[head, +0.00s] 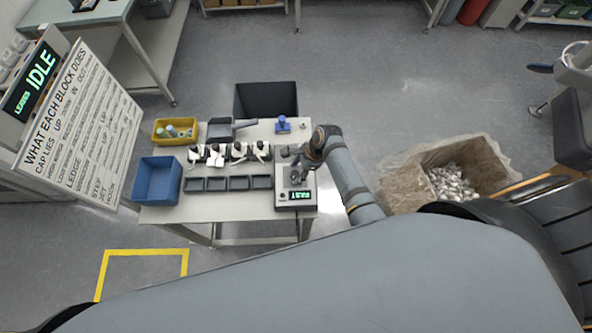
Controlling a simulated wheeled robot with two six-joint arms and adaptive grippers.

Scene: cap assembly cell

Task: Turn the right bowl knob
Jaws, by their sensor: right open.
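My right gripper (297,171) hangs over the right end of the grey work table (190,215), its arm reaching in from the right. It is open, with its fingers just above or beside a small light-grey control box (310,205). The box has a lit green display (300,195) reading "FAST" and a small dark round part (282,196) left of the display. The gripper covers the back of the box, so I cannot tell which part is the knob or whether a finger touches it. My left gripper is not in view.
A blue bin (158,181), a yellow bin (175,131), several dark trays (216,184) and several white-and-black blocks (217,154) occupy the table's left and middle. A blue-topped item (283,124) stands behind the gripper. A lined box of small parts (455,176) stands right. A sign reads "IDLE" (41,66).

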